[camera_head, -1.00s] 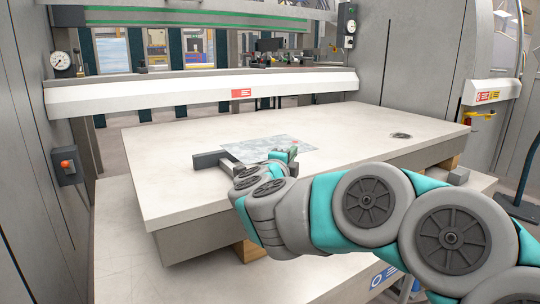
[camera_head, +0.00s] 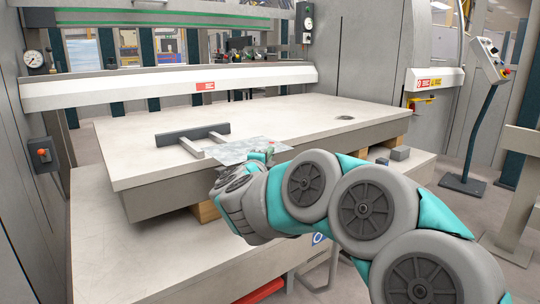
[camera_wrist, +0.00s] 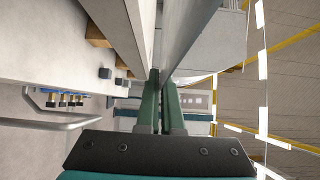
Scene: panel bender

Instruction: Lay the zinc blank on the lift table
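The zinc blank (camera_head: 238,150) is a thin, mottled grey sheet near the front edge of the thick pale table (camera_head: 130,150), which looks like the lift table. My gripper (camera_head: 262,158) is at the blank's front right edge, partly hidden by my wrist. In the wrist view, the green fingers (camera_wrist: 160,105) are close together around the edge of the sheet (camera_wrist: 183,38). The sheet runs roughly parallel to the tabletop, with a narrow gap visible between them there. A dark stop bar with two grey arms (camera_head: 190,134) lies on the tabletop, just behind and left of the blank.
Wooden blocks (camera_head: 206,211) separate the table from a lower platform (camera_head: 160,258). The white machine beam (camera_head: 170,86) crosses behind. A dark round mark (camera_head: 345,117) lies at right on the tabletop. A control pedestal (camera_head: 487,105) stands at right. The table's left and rear are clear.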

